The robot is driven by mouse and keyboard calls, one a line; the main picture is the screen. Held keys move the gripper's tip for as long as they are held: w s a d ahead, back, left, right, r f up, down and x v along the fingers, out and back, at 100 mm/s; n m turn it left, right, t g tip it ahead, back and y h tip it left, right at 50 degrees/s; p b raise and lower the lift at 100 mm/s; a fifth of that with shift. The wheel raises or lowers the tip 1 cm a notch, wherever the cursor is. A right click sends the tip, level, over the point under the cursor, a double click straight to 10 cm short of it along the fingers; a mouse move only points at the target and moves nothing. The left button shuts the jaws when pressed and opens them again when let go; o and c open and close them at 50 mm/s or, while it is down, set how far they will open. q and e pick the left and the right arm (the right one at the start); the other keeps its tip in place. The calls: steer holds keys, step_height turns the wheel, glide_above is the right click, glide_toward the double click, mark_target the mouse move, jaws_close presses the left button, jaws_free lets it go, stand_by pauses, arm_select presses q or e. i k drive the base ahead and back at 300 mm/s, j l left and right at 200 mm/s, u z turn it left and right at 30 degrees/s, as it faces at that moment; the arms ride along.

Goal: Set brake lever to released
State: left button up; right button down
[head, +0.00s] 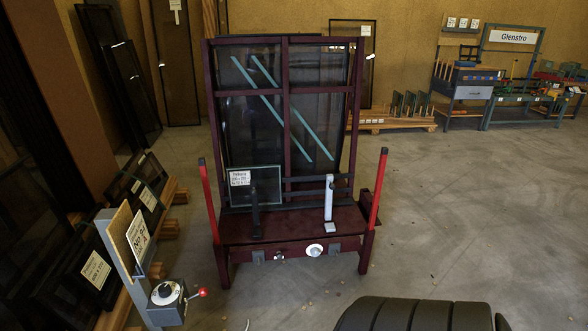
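No part carries a readable brake label, so I cannot tell for certain which one is the brake lever. A short lever with a red ball knob (203,292) sticks out to the right from a grey control box (167,300) on a post at the lower left. The dark red tilting frame (287,140) stands upright in the middle, holding dark glass. On its base bench (290,222) stand a black upright part (255,212) and a white upright part (328,200). Red bars (209,203) and (377,187) rise at its two sides. Neither of my grippers is in view.
Dark framed panels on wooden pallets (170,195) line the left side. A workbench (470,85) and a sign reading Glenstro (513,37) stand at the back right. The concrete floor (465,200) on the right is clear.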

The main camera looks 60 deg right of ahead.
mark_target(203, 292)
steer(key=z, duration=1.3)
